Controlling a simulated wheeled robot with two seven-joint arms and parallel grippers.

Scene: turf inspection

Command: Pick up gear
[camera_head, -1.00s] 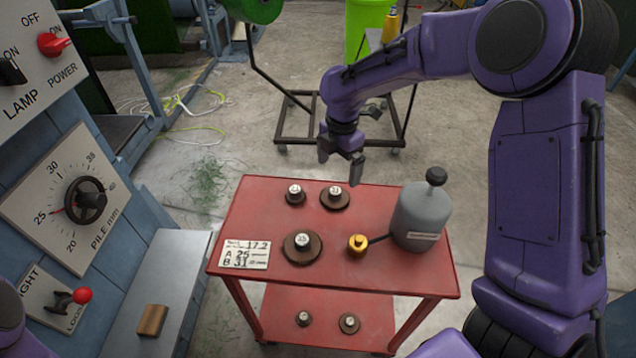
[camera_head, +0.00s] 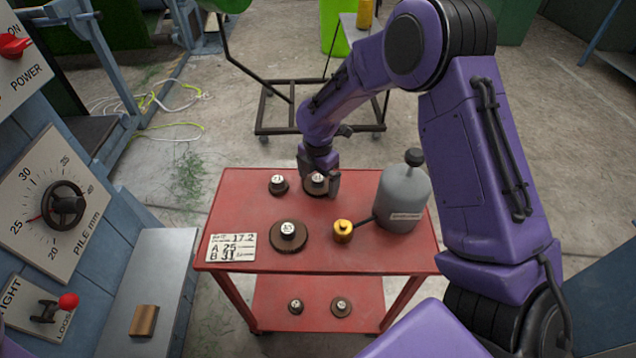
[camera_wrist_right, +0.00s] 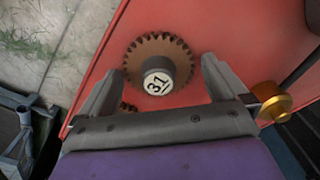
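A brown toothed gear with a pale hub (camera_head: 316,182) sits at the back of the red cart's top. In the wrist view this gear (camera_wrist_right: 157,60) shows its teeth and the hub label 31. My right gripper (camera_head: 320,182) is over it, pointing down. In the wrist view the right gripper's (camera_wrist_right: 160,68) fingers are open on either side of the hub, with gaps showing. A smaller gear (camera_head: 278,185) sits to the left and a large gear (camera_head: 289,240) nearer the front. My left gripper is out of view.
The red cart (camera_head: 385,258) also holds a grey bottle (camera_head: 403,200), a brass piece (camera_head: 343,232) joined to it, and a written card (camera_head: 232,247). Two gears lie on the lower shelf (camera_head: 318,310). A control panel (camera_head: 45,200) stands at the left.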

